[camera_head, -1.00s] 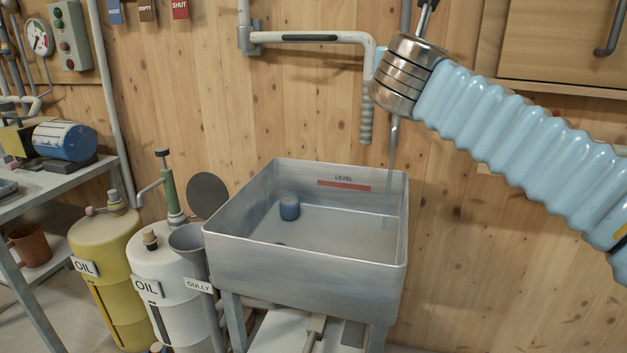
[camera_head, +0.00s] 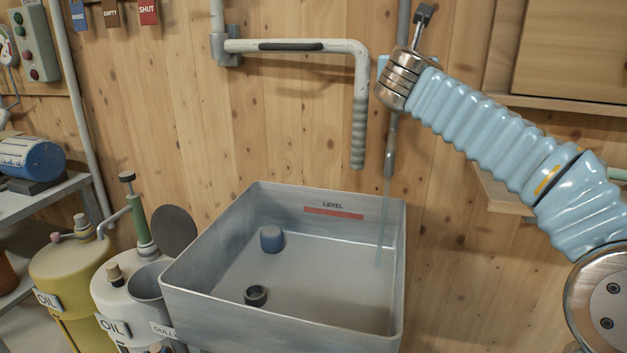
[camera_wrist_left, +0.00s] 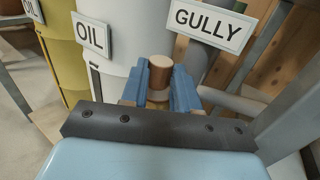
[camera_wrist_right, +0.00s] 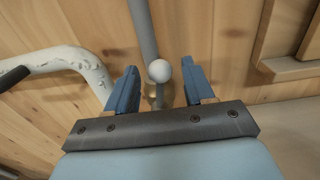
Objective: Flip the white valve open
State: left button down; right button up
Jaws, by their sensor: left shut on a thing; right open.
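In the right wrist view, a white ball-ended valve handle (camera_wrist_right: 159,71) stands in front of a grey vertical pipe (camera_wrist_right: 143,28). My right gripper (camera_wrist_right: 160,88) is open, one blue finger on each side of the white ball, with gaps showing beside it. In the head view the wrist hides most of this gripper and the valve. A thin stream runs from the pipe (camera_head: 391,150) into the trough (camera_head: 250,328). In the left wrist view, my left gripper (camera_wrist_left: 158,90) is shut on a brown-topped plug (camera_wrist_left: 160,72) by the white oil drum (camera_wrist_left: 112,78).
A bent white pipe with a ribbed end (camera_head: 358,135) is left of my right wrist. The trough holds a blue-grey cylinder (camera_head: 271,239) and a dark ring (camera_head: 256,295). A wooden cabinet (camera_head: 570,55) is at right.

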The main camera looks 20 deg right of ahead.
jog(key=shift+x, duration=1.35)
grip_shut()
